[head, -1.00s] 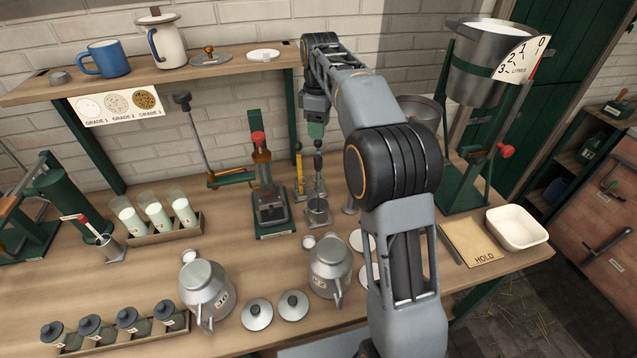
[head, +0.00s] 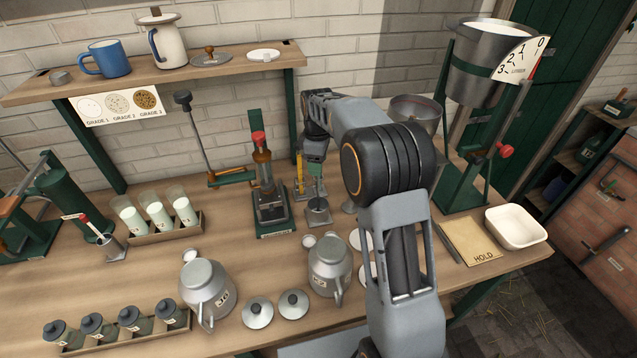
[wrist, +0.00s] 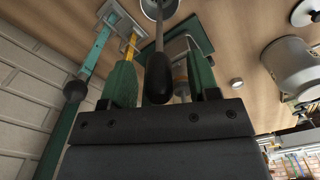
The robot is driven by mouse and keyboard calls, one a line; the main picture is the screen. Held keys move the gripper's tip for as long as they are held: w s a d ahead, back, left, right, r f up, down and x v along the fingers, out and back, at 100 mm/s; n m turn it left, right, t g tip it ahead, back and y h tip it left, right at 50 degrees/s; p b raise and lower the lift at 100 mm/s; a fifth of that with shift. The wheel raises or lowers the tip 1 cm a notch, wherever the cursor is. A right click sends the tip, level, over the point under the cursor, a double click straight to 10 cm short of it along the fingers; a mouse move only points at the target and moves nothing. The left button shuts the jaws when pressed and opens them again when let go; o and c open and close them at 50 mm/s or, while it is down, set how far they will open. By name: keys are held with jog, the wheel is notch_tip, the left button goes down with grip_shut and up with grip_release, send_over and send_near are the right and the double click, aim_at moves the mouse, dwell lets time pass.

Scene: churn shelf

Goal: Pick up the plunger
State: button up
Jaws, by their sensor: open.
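The plunger (head: 317,190) stands upright in a small metal holder (head: 319,216) on the bench, its thin rod showing in the head view. Its dark, rounded handle (wrist: 159,80) is large in the wrist view. My gripper (head: 314,170) is over the plunger, pointing down. In the wrist view the two green fingers of my gripper (wrist: 160,60) are apart, with the handle between them. A gap shows on the left of the handle; contact on the right is hard to tell. The head view hides most of the handle behind the gripper.
A green-based press (head: 270,205) stands just left, and a yellow upright tool (head: 299,175) is close behind. A metal can (head: 330,265) and small lids are in front. A tall lever with a black knob (head: 183,98) stands farther left. The shelf (head: 230,68) is above left.

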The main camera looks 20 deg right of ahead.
jog(key=shift+f, duration=0.8)
grip_shut()
